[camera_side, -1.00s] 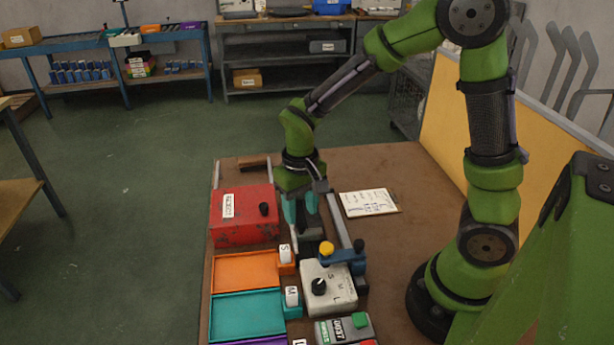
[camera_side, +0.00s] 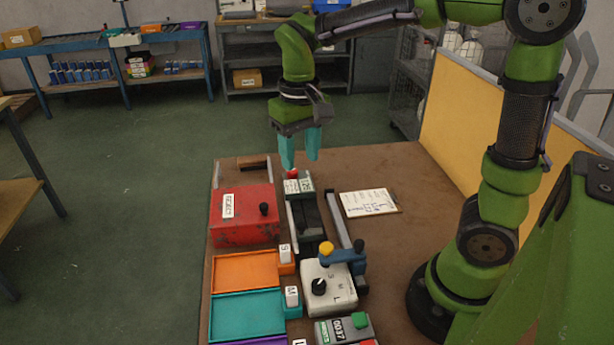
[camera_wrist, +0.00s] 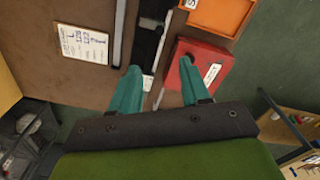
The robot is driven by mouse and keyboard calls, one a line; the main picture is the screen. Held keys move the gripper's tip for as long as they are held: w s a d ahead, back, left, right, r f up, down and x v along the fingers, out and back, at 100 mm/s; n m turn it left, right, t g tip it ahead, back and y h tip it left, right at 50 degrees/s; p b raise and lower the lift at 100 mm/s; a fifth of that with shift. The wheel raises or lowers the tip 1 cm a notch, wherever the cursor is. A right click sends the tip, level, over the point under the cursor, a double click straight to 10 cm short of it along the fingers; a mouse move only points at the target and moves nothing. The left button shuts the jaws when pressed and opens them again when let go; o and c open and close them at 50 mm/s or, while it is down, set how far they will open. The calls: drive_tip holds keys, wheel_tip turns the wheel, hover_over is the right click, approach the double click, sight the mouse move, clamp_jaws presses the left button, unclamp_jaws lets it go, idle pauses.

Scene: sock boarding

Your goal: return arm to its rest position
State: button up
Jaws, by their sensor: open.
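My gripper (camera_side: 301,164) hangs above the back end of the workbench in the side view, pointing down. Its two teal fingers are apart with nothing between them. In the wrist view my gripper (camera_wrist: 163,85) also shows open and empty, over the bench's back edge. The brown bench top (camera_side: 395,165) lies below, with a dark narrow track (camera_side: 308,222) running along it. A small grey-green block with labels and a red top (camera_side: 298,184) stands at the track's back end, just below the fingers; I cannot tell the exact gap.
A red box (camera_side: 243,215) stands left of the track, with orange (camera_side: 243,270) and teal trays (camera_side: 243,314) nearer the camera. A clipboard (camera_side: 368,203) lies to the right. A grey dial box (camera_side: 328,285) stands in front. A yellow panel (camera_side: 490,100) borders the bench's right side.

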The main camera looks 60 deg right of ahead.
drive_tip(key=s+r+t+y, duration=0.2)
drive_tip(key=s+r+t, duration=0.1)
drive_tip(key=s+t, duration=0.4)
drive_tip(key=s, duration=0.2)
drive_tip(key=shift+s+a, duration=0.4)
drive_tip(key=shift+o, duration=0.3)
idle(1.1)
